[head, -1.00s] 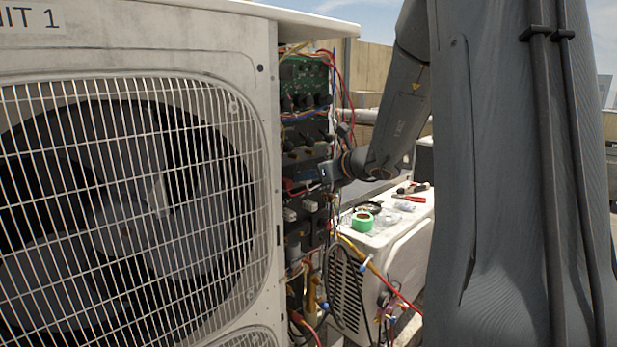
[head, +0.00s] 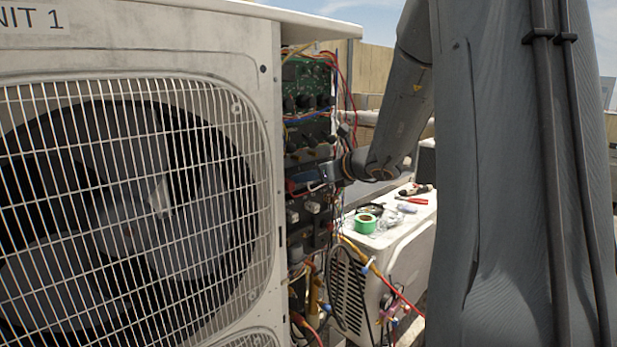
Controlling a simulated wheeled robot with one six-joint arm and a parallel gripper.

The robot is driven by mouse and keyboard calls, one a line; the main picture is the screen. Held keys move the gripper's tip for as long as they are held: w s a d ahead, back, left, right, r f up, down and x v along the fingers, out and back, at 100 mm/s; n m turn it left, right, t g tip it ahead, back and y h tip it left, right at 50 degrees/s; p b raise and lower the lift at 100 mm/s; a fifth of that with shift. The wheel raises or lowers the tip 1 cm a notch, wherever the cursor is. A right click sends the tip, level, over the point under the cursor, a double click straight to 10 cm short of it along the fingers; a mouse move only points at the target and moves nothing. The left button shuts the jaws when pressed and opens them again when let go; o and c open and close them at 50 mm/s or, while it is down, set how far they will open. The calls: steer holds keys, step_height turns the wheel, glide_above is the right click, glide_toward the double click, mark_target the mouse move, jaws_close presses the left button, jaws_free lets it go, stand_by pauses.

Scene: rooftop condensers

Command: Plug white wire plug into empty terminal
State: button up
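The open electrical panel (head: 305,135) is on the side of the condenser, with a green circuit board (head: 303,76) at its top and dark terminal blocks and wires below. My gripper (head: 318,178) is at the middle of the panel, close to the terminals. Its fingers are small and dark, so I cannot tell whether they are open or shut. I cannot make out a white wire plug in it. Small pale connectors (head: 312,207) show just below the gripper. The empty terminal cannot be told apart at this size.
The large condenser with a fan grille (head: 130,210) fills the left. A white cooler-like box (head: 400,245) stands behind the panel, with green tape (head: 365,223) and red-handled tools (head: 412,200) on top. Loose coloured wires (head: 395,290) hang below the panel.

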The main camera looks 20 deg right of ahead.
steer(key=b+v, duration=0.1)
steer(key=v, duration=0.7)
steer(key=s+a+f+n+g, duration=0.8)
steer(key=s+a+f+n, duration=0.2)
steer(key=a+f+n, duration=0.3)
steer(key=s+a+f+n+g+h, duration=0.1)
steer(key=s+f+n+g+h, duration=0.1)
steer(key=s+f+n, duration=0.3)
steer(key=s+a+f+n+g+h, duration=0.1)
steer(key=s+a+f+n+h, duration=0.1)
steer(key=s+f+n, duration=0.3)
steer(key=s+n, duration=0.4)
steer(key=n, duration=0.5)
steer(key=shift+a+f+g+h, duration=0.25)
steer(key=shift+f+g+h, duration=0.05)
steer(key=shift+f+g, duration=0.1)
